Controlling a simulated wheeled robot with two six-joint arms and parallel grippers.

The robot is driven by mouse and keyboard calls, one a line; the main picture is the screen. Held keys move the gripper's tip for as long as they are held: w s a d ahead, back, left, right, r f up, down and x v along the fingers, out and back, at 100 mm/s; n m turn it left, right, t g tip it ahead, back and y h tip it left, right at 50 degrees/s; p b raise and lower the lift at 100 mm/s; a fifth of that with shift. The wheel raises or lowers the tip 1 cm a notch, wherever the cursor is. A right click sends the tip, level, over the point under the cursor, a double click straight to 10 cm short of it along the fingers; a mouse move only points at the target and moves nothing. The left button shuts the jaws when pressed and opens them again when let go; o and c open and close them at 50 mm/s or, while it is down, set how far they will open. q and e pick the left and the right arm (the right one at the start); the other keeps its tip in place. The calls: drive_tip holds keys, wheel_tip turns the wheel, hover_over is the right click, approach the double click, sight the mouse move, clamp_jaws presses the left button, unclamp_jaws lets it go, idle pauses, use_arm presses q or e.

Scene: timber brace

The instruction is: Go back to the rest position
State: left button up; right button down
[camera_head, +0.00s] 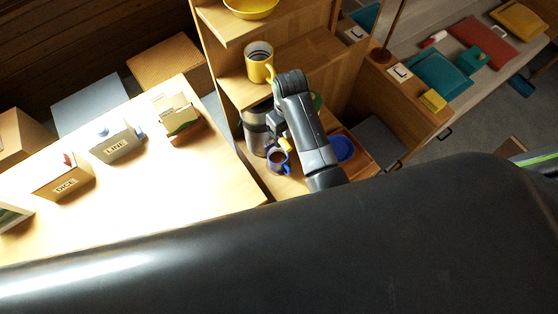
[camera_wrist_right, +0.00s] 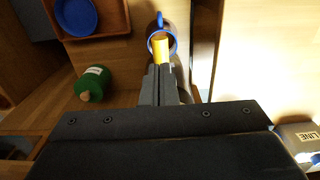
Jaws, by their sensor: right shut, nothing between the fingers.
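My right arm reaches over a wooden shelf unit in the head view, with its gripper (camera_head: 280,130) pointing down, partly hidden by its own wrist. In the right wrist view the gripper's two dark fingers (camera_wrist_right: 160,84) are together with nothing between them. Just beyond the fingertips a yellow piece (camera_wrist_right: 160,46) shows in front of a blue mug (camera_wrist_right: 158,25). I cannot tell whether the yellow piece stands in the mug. The blue mug (camera_head: 278,161) also shows below the gripper in the head view. My left gripper is not in view.
A silver canister (camera_head: 255,132) stands close left of the gripper; a yellow mug (camera_head: 259,63) is on the shelf above. A green labelled object (camera_wrist_right: 94,84) and a blue dish (camera_wrist_right: 76,14) in a wooden tray are nearby. A bright table with boxes (camera_head: 116,147) lies left.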

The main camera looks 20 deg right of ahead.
drive_tip(key=shift+r, duration=0.4)
drive_tip(key=s+d+m+t+h, duration=0.1)
drive_tip(key=s+d+m+t, duration=0.15)
drive_tip(key=s+d, duration=1.05)
drive_tip(key=s+d+r+m+t, duration=0.15)
drive_tip(key=s+d+r, duration=0.25)
drive_tip(key=s+r, duration=0.55)
wheel_tip(320, 180, down, 36)
drive_tip(key=s+d+r+g+b, duration=0.1)
drive_tip(key=d+g+b, duration=0.1)
drive_tip(key=b, duration=0.6)
drive_tip(key=s+a+f+b, duration=0.1)
drive_tip(key=s+f+b, duration=0.2)
drive_tip(key=s+f, duration=0.4)
drive_tip(key=s+a+f+b, duration=0.1)
drive_tip(key=s+f+b, duration=0.2)
drive_tip(key=s+f, duration=0.5)
wheel_tip(320, 180, down, 7)
drive_tip(key=shift+f+m+g, duration=0.1)
drive_tip(key=shift+m+g, duration=0.2)
drive_tip(key=shift+g, duration=0.1)
